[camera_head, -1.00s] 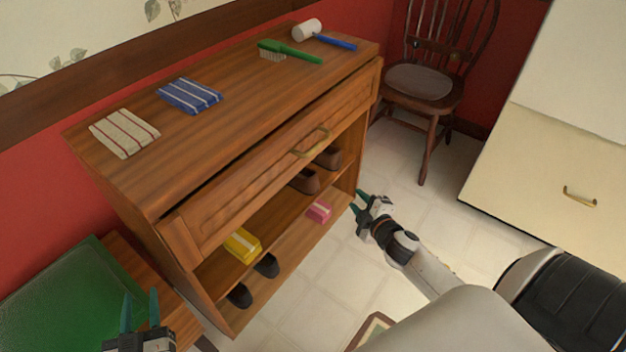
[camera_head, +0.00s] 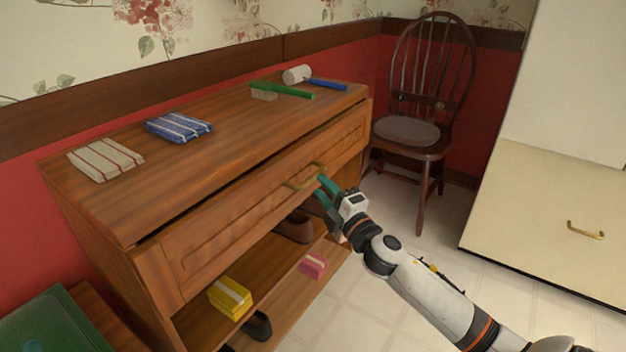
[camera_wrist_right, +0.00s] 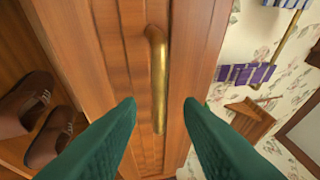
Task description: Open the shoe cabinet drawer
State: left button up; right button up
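The wooden shoe cabinet (camera_head: 250,128) stands against the red wall. Its drawer front (camera_head: 225,225) has a dark gap along its top edge, below the cabinet top. The brass handle (camera_head: 303,178) is on the drawer front. In the right wrist view, the handle (camera_wrist_right: 157,70) lies between the spread green fingers of my right gripper (camera_wrist_right: 160,108), with space on both sides. In the head view, my right gripper (camera_head: 326,186) is at the handle's right end. It is open and holds nothing. My left gripper is out of view.
Striped cloths (camera_head: 180,127), a green brush (camera_head: 285,90) and a white-headed mallet (camera_head: 297,74) lie on the cabinet top. Shoes, a yellow box (camera_head: 230,297) and a pink box (camera_head: 312,264) sit on open shelves below. A chair (camera_head: 408,131) stands behind right; the floor in front is clear.

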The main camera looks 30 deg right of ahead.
aim_at(313, 178)
jog(key=shift+w+r, duration=0.25)
jog(key=shift+w, duration=1)
jog(key=shift+w+r, duration=0.2)
jog(key=shift+w, duration=1.05)
jog(key=shift+c, duration=0.3)
grip_shut()
